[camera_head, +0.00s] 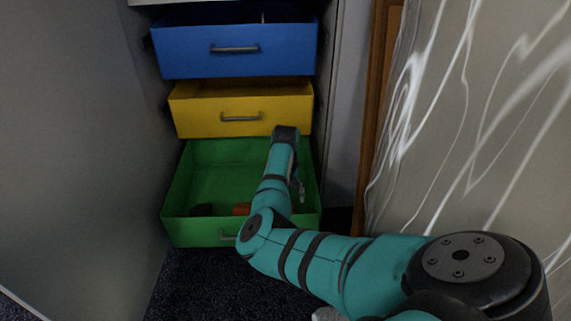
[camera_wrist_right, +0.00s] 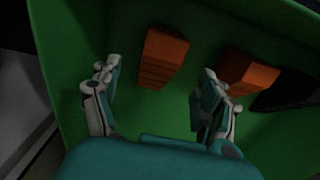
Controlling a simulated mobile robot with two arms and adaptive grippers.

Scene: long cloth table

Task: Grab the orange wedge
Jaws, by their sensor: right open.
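Two orange blocks lie in the open green drawer (camera_head: 200,165). In the right wrist view one orange block (camera_wrist_right: 163,57), with ridges across its lower part, lies ahead of and between the open fingers. A second orange block (camera_wrist_right: 247,72) lies to its right, beyond the right finger. I cannot tell for sure which is the wedge. In the head view one orange block (camera_head: 241,209) shows beside my forearm; the other seems hidden by the arm. My right gripper (camera_wrist_right: 155,100) is open and empty inside the drawer. My left gripper is not in view.
A dark object (camera_wrist_right: 285,95) lies beside the second orange block and also shows in the head view (camera_head: 202,210). The open yellow drawer (camera_head: 240,108) and blue drawer (camera_head: 235,50) are above. A grey panel stands left, a patterned one right.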

